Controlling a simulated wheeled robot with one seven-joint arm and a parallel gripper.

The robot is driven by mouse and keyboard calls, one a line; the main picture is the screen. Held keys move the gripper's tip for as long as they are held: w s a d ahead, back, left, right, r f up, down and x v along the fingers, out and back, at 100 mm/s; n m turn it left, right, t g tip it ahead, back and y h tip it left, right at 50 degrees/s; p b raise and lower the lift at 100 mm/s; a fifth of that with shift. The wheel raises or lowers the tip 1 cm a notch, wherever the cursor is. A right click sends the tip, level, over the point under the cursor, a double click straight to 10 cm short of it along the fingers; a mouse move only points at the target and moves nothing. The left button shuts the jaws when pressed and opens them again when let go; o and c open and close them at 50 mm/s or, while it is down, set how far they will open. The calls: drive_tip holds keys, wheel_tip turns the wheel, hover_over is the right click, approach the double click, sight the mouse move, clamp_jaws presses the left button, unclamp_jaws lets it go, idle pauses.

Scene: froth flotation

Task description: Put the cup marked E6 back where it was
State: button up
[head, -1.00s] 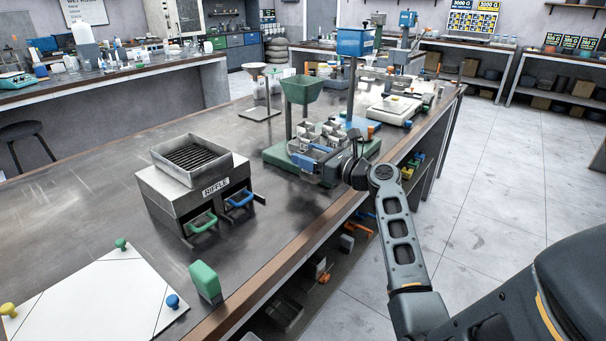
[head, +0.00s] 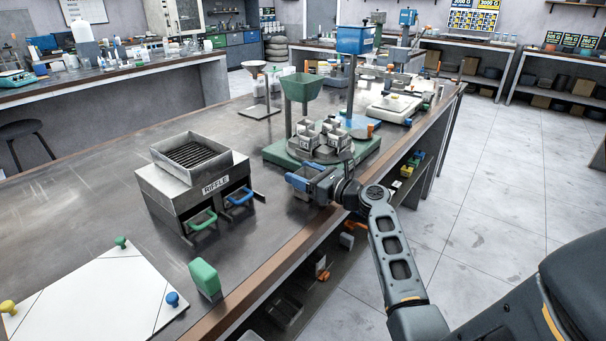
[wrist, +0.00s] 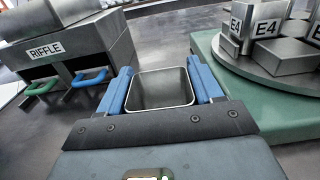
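My gripper (head: 307,180) is beside the near left side of a round carousel (head: 334,157), above the bench's front edge. In the wrist view its two blue fingers (wrist: 161,84) are on both sides of a square, open-topped metal cup (wrist: 162,92), and they appear closed on it. The cup looks empty and upright; no mark on it can be read. The carousel, also in the wrist view (wrist: 258,66), carries several metal cups, with E4 labels facing me. It stands on a green base (head: 366,150) under a green funnel (head: 303,89).
A riffle box (head: 160,190) with green and blue handled pans stands to the left. A green block (head: 205,279) and a white board (head: 95,300) with coloured knobs lie nearer. Dark bench top between riffle and carousel is clear.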

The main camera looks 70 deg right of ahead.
drive_tip(key=o, duration=0.4)
drive_tip(key=shift+r, duration=0.15)
drive_tip(key=b+v, duration=0.1)
drive_tip(key=v, duration=1.1)
